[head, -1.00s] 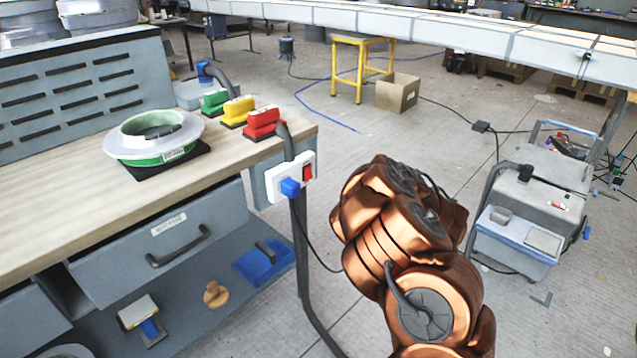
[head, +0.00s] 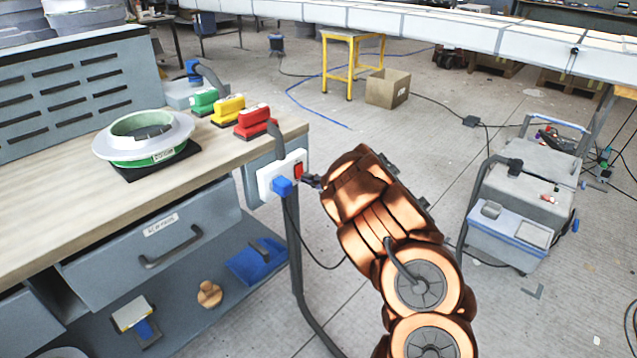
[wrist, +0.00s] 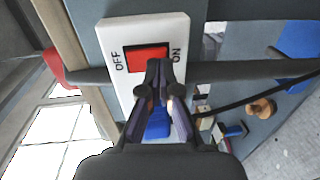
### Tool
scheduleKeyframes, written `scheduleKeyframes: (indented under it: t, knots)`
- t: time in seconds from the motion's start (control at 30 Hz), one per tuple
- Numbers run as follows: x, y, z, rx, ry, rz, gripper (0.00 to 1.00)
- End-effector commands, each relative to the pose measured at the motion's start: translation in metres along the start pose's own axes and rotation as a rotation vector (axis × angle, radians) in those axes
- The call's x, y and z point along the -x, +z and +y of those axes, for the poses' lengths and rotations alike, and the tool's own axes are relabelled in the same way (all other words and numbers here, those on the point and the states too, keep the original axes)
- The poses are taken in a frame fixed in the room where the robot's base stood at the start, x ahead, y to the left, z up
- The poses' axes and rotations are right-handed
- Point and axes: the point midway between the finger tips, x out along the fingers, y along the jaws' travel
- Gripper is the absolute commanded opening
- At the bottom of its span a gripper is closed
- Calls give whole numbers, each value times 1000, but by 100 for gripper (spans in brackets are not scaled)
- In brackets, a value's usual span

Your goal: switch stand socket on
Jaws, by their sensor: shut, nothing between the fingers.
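The stand socket (head: 267,184) is a white box on a dark post beside the workbench, with a red rocker switch (head: 298,170) and a blue plug (head: 283,187). In the wrist view the socket (wrist: 112,38) fills the upper middle. Its red switch (wrist: 146,54) lies between the words OFF on the left and ON on the right. My gripper (wrist: 160,66) is shut and empty, its tips over the right, ON-side part of the switch; contact cannot be told. It partly hides the blue plug (wrist: 158,122). In the head view my gripper (head: 306,180) points at the switch from the right.
The workbench (head: 50,200) stands at the left with a tape roll (head: 145,138) and green, yellow and red sanding blocks (head: 254,122) on top. A black cable hangs from the socket. A grey cart (head: 520,190) stands at the right.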

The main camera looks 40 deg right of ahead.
Motion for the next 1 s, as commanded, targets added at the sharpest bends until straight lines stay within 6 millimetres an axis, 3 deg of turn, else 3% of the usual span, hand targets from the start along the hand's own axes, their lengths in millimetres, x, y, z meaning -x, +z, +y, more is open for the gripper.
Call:
scheduleKeyframes:
  t: [0.63, 1.0]
  knots:
    - [-14, 4, -4, -3, 11, -4, 0]
    - [-9, 2, -5, 0, 9, 0, 0]
